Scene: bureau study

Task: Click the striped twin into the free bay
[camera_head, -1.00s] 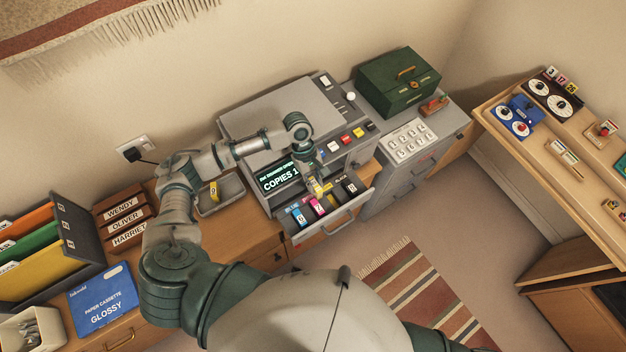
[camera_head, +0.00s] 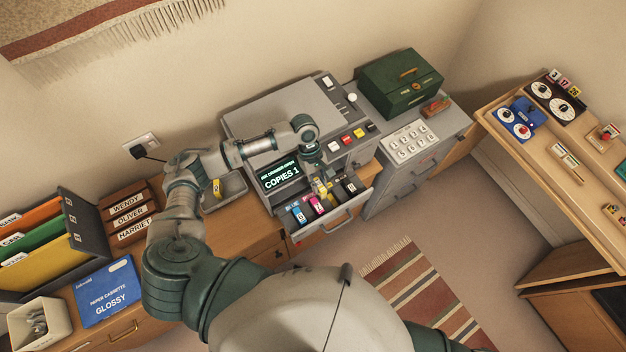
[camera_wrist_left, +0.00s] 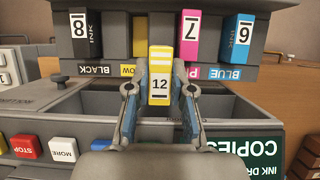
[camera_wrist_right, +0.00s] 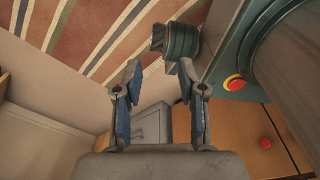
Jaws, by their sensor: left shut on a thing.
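My left gripper (camera_wrist_left: 160,88) is shut on a yellow-and-white striped cartridge (camera_wrist_left: 160,62) marked 12. In the head view the left gripper (camera_head: 316,172) is over the open ink drawer (camera_head: 341,217) of the grey copier. The drawer holds a black cartridge (camera_wrist_left: 84,36), a pink cartridge (camera_wrist_left: 190,36) and a blue cartridge (camera_wrist_left: 236,38). Between black and pink is the yellow-labelled bay, where a plain yellow surface (camera_wrist_left: 140,36) shows; the held cartridge partly hides it, and I cannot tell its depth. My right gripper (camera_wrist_right: 160,95) is open and empty, away from the drawer.
A grey tray (camera_head: 236,186) left of the copier holds a yellow cartridge (camera_head: 216,187).

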